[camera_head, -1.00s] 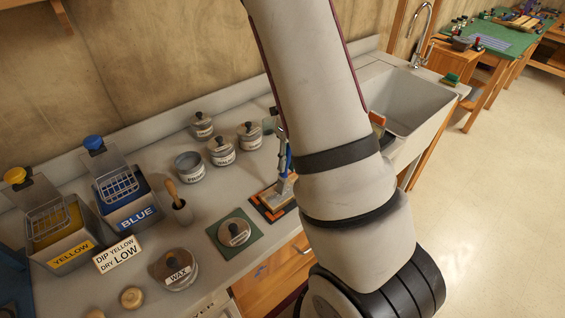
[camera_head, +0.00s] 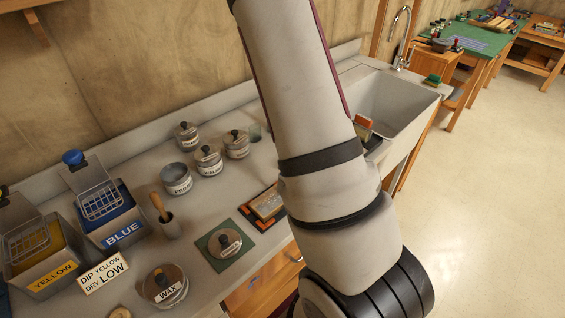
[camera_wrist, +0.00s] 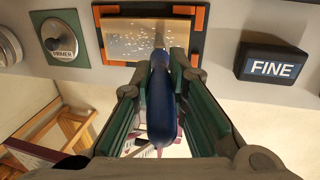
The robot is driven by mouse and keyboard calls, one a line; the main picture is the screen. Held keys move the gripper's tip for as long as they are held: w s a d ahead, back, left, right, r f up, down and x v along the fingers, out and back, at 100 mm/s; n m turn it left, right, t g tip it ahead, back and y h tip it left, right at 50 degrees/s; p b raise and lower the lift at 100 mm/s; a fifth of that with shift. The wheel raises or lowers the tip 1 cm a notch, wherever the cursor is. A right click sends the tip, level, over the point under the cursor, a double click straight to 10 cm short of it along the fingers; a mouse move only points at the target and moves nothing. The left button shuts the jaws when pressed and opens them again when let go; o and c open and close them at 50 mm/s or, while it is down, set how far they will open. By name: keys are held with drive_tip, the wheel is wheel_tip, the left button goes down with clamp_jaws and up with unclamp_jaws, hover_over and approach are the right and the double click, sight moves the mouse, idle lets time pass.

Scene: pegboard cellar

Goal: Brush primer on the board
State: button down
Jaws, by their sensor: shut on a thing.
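The board (camera_wrist: 130,40) is a brown panel in a dark frame with orange corners. Pale specks show on its face. It also shows in the head view (camera_head: 267,205), partly behind my arm. My gripper (camera_wrist: 165,75) is shut on the blue handle of a brush (camera_wrist: 158,105). The brush points at the board, its head over the board's right part; I cannot tell whether the bristles touch. In the head view my arm hides the gripper and brush. The open primer jar (camera_head: 176,180) stands on the counter. A lid (camera_head: 225,242) lies on a green mat.
Lidded jars (camera_head: 208,160) stand behind the board. A wax jar (camera_head: 164,287), a holder with a wooden handle (camera_head: 170,226) and blue (camera_head: 118,218) and yellow (camera_head: 45,265) dip bins stand left. A black FINE block (camera_wrist: 270,65) is right of the board. A sink (camera_head: 390,105) lies beyond.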

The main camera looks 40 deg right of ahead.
drive_tip(key=a+p, duration=0.2)
drive_tip(key=a, duration=0.7)
drive_tip(key=shift+a, duration=0.35)
idle(3.0)
drive_tip(key=shift+r+p, duration=0.3)
drive_tip(key=shift+p, duration=0.1)
drive_tip(key=shift+w+d+b, duration=0.3)
drive_tip(key=shift+w+d, duration=0.3)
idle(0.4)
drive_tip(key=shift+f, duration=0.35)
